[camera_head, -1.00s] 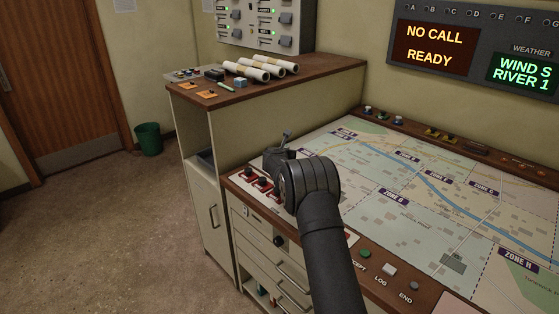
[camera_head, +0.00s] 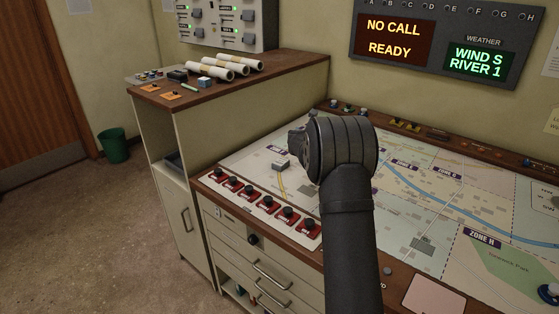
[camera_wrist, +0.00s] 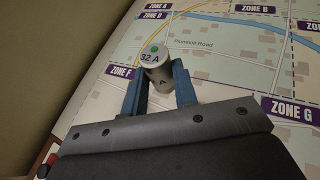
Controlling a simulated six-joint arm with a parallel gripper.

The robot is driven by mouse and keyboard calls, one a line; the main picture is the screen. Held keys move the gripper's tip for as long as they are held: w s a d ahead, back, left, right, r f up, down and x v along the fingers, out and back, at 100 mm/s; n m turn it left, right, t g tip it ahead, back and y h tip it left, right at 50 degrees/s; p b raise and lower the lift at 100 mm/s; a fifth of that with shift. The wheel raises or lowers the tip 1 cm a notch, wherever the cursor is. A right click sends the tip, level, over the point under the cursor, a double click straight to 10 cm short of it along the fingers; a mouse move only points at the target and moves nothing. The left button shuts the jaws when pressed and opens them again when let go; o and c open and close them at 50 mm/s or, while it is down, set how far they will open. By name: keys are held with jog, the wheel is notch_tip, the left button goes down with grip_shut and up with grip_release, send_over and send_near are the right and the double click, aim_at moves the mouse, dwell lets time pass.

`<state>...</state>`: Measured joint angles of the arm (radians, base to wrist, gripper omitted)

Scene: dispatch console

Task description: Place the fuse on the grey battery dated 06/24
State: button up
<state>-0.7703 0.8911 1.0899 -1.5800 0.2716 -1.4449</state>
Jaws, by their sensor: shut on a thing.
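My gripper (camera_wrist: 157,78) is shut on the fuse (camera_wrist: 154,57), a pale grey cylinder marked "32 A" with a green dot on its end. The two blue fingers clasp its sides, and the wrist view shows it above the map. In the head view my dark wrist hides the fuse and most of the fingers. I cannot make out a grey battery or the date 06/24 in either view. The small things on the cabinet top are too small to read.
The wooden cabinet top (camera_head: 290,66) holds white paper rolls (camera_head: 238,65), a dark box (camera_head: 177,76), a blue-topped block (camera_head: 205,82) and orange pieces. A small grey block (camera_head: 281,165) stands on the map desk (camera_head: 245,160). Red-based switches (camera_head: 267,202) line its front-left edge.

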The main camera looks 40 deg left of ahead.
jog(key=s+a+f, duration=0.1)
jog(key=a+f, duration=0.1)
jog(key=a, duration=0.1)
jog(key=a+f, duration=0.2)
jog(key=a, duration=0.2)
jog(key=s+a+f, duration=0.1)
jog(key=a+f, duration=0.1)
jog(key=a, duration=0.1)
jog(key=shift+s+a+f, duration=0.35)
jog(key=shift+f, duration=2.05)
jog(key=o, duration=0.6)
jog(key=shift+f, duration=0.2)
jog(key=shift+c, duration=0.2)
jog(key=o, duration=0.4)
jog(key=shift+o, duration=0.2)
jog(key=shift+r, duration=0.15)
jog(key=shift+s+r, duration=0.1)
jog(key=shift+s, duration=0.05)
jog(key=v, duration=1.1)
jog(key=shift+s+d+r, duration=0.2)
jog(key=shift+s+r, duration=0.05)
jog(key=shift+s, duration=0.05)
